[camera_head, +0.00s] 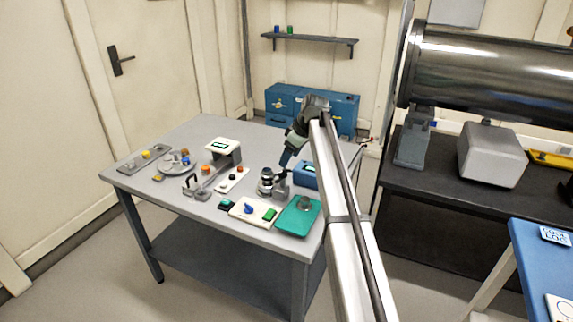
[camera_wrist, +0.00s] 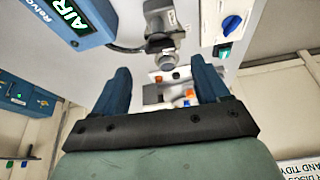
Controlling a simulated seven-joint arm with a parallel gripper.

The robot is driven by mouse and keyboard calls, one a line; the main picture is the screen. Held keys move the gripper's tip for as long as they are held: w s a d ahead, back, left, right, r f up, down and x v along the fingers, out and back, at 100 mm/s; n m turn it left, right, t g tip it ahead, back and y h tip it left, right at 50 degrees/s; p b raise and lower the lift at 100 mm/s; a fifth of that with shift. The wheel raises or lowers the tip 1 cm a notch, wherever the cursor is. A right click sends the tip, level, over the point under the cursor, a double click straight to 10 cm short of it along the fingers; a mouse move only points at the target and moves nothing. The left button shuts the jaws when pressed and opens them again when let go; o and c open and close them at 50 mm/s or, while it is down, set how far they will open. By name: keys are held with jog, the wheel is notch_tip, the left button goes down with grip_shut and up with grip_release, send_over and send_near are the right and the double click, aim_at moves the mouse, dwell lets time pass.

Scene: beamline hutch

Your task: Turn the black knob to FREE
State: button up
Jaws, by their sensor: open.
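A small black knob (camera_head: 232,177) appears to sit on a narrow white panel (camera_head: 223,188) in the middle of the grey table, between an orange and a red part. It is too small for me to read its marking or setting. My gripper (camera_head: 286,161) is above the table's right part, behind the silver stage, apart from the panel. In the wrist view my gripper (camera_wrist: 162,75) has its two blue fingers spread, with nothing held between them. A white panel with orange parts shows beyond the fingers, partly hidden; I cannot clearly make out the knob there.
A silver stage (camera_head: 267,183) stands right of the panel. A white box with a blue knob (camera_head: 248,209), a teal tray (camera_head: 290,225) and a blue AIR box (camera_wrist: 72,18) are nearby. A white-topped instrument (camera_head: 222,145) stands behind the panel, a metal handle (camera_head: 189,186) to its left.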

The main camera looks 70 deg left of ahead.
jog(key=v, duration=0.7)
jog(key=shift+r, duration=0.2)
jog(key=shift+d, duration=0.1)
